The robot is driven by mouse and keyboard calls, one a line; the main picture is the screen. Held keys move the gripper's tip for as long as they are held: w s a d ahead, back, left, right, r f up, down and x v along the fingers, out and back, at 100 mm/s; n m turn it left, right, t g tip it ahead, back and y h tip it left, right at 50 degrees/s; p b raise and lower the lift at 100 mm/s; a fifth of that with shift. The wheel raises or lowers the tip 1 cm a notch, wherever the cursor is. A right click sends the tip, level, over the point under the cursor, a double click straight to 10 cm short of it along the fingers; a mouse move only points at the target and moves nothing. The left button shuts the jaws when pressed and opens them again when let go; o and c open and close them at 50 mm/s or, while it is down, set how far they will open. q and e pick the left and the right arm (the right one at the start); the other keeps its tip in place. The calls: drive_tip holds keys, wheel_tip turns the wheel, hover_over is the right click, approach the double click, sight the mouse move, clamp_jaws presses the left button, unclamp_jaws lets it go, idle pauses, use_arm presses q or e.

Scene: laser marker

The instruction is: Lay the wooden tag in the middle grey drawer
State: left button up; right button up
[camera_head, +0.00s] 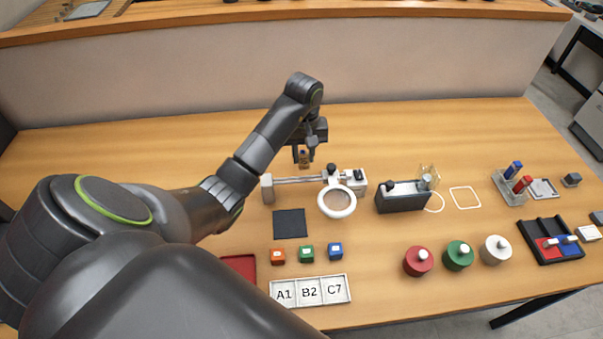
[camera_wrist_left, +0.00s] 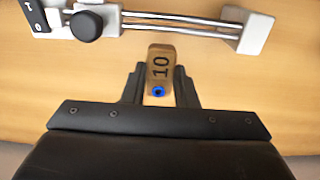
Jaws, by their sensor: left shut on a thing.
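In the head view, my left gripper (camera_head: 303,153) holds the tag (camera_head: 304,158) over the table, behind the rail of the magnifier stand. My right gripper is not in view.
A black pad (camera_head: 290,224), coloured cubes and a white A1/B2/C7 tray (camera_head: 311,304) lie nearer. The back strip of table is clear.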

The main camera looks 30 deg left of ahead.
sight(304, 157)
use_arm(q)
wheel_tip(304, 157, down, 3)
drive_tip(key=shift+r+b, duration=0.1)
drive_tip(key=shift+b, duration=0.8)
drive_tip(key=shift+w+f, duration=0.2)
drive_tip(key=shift+f, duration=0.1)
wheel_tip(304, 157, down, 2)
drive_tip(key=shift+a+f+b, duration=0.1)
drive_tip(key=shift+f+b, duration=0.1)
drive_tip(key=shift+b, duration=0.5)
drive_tip(key=shift+s+f+p, duration=0.1)
drive_tip(key=shift+f+p, duration=0.4)
drive_tip(key=shift+f, duration=0.8)
drive_tip(key=o, duration=1)
drive_tip(key=shift+o, duration=0.2)
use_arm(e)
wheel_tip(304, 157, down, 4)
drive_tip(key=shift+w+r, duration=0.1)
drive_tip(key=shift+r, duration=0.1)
